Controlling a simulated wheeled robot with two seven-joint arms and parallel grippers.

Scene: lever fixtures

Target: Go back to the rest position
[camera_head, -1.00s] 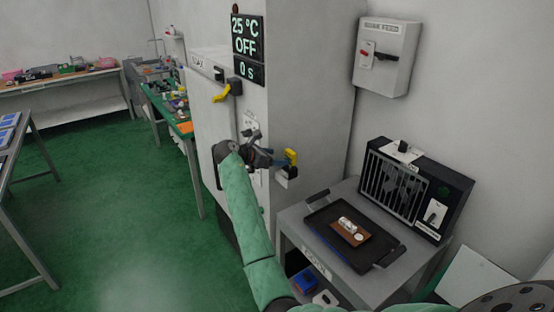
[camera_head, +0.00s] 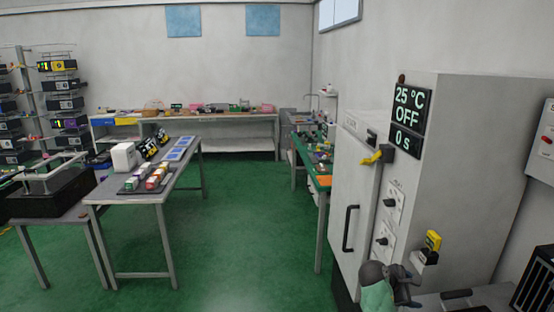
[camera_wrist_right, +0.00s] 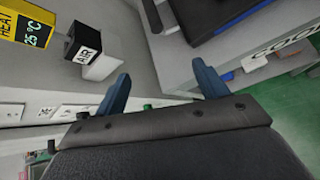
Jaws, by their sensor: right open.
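My right gripper (camera_head: 405,287) shows low at the right in the head view, below and left of the yellow-topped switch (camera_head: 432,241) on the tall white cabinet. In the right wrist view its two blue fingers (camera_wrist_right: 162,88) are wide apart with nothing between them. A black block marked AIR (camera_wrist_right: 84,46) and a yellow display reading 25 °C (camera_wrist_right: 27,30) are at the upper left there, apart from the fingers. The white cabinet (camera_head: 461,160) has a display (camera_head: 408,120) reading 25 °C, OFF, 0 s. My left gripper is out of view.
The cabinet door has a black handle (camera_head: 349,229) and a yellow lever (camera_head: 372,158). A grey side table (camera_head: 490,296) stands close at the lower right. A grey table (camera_head: 187,183) stands at the left. Open green floor (camera_head: 240,235) lies between it and the cabinet.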

